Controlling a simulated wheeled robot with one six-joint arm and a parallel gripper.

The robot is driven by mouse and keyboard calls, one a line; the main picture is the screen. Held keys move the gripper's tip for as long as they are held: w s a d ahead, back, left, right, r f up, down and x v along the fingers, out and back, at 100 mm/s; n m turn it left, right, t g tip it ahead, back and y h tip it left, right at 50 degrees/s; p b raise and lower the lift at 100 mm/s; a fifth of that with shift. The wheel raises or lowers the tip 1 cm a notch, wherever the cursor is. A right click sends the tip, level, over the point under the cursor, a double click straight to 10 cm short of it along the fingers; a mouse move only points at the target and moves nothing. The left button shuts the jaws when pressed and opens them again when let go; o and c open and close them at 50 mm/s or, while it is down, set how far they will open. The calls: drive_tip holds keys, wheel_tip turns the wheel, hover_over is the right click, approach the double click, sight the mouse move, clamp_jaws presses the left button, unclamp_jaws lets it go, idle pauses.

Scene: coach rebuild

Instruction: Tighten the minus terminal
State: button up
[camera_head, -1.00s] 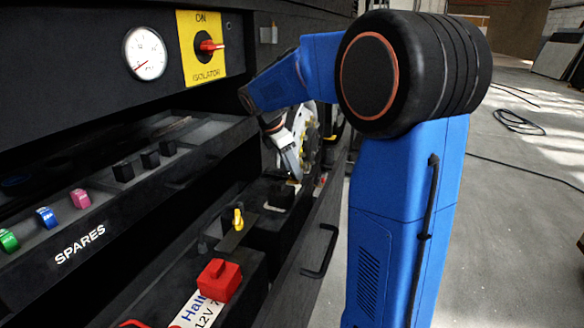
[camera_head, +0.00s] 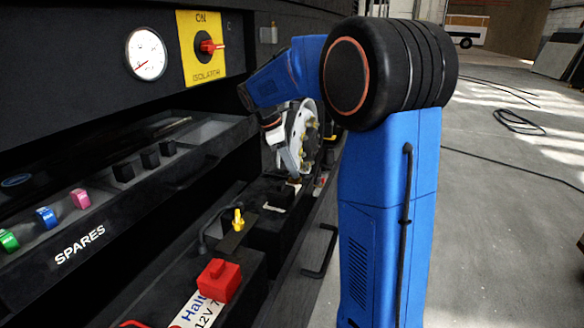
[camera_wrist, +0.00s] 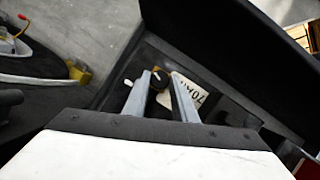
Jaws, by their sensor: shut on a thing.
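My gripper (camera_wrist: 160,78) shows in the wrist view with its two grey fingers close around a small dark round piece (camera_wrist: 158,82), which looks like the minus terminal's clamp nut. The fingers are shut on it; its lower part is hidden. A white label (camera_wrist: 191,91) reading "70AH" lies just right of the fingers, on the battery. In the head view, the battery label (camera_head: 197,311) and red terminal cover (camera_head: 218,281) are nearer to me. There, my arm reaches down at the tray's far end, and the fingertips are too small to make out clearly.
A yellow-topped piece (camera_head: 238,220) stands between the red cover and my gripper. The spares tray (camera_head: 125,215) is above and left, holding coloured and black pieces. A gauge (camera_head: 145,53) and isolator switch (camera_head: 208,46) are on the panel. Open floor (camera_head: 500,220) lies right.

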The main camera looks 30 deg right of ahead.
drive_tip(key=m, duration=0.1)
drive_tip(key=m+g+y, duration=0.1)
drive_tip(key=m, duration=0.1)
drive_tip(key=shift+w+d+m, duration=0.1)
drive_tip(key=shift+w+m, duration=0.1)
drive_tip(key=shift+m, duration=0.1)
drive_tip(key=m+y, duration=0.1)
drive_tip(key=m, duration=0.2)
drive_tip(key=shift+d+m+g, duration=0.15)
drive_tip(key=shift+m+g, duration=0.25)
drive_tip(key=m, duration=0.2)
drive_tip(key=m+y, duration=0.1)
drive_tip(key=m, duration=0.1)
drive_tip(key=m+y, duration=0.1)
drive_tip(key=m, duration=0.1)
drive_tip(key=shift+w+d, duration=0.1)
drive_tip(key=shift+d, duration=0.15)
drive_tip(key=shift+m+y, duration=0.3)
drive_tip(key=o, duration=1)
drive_tip(key=shift+o, duration=0.2)
drive_tip(key=shift+r, duration=0.1)
drive_tip(key=v, duration=1.1)
drive_tip(key=shift+w+r+g, duration=0.3)
drive_tip(key=shift+w, duration=0.05)
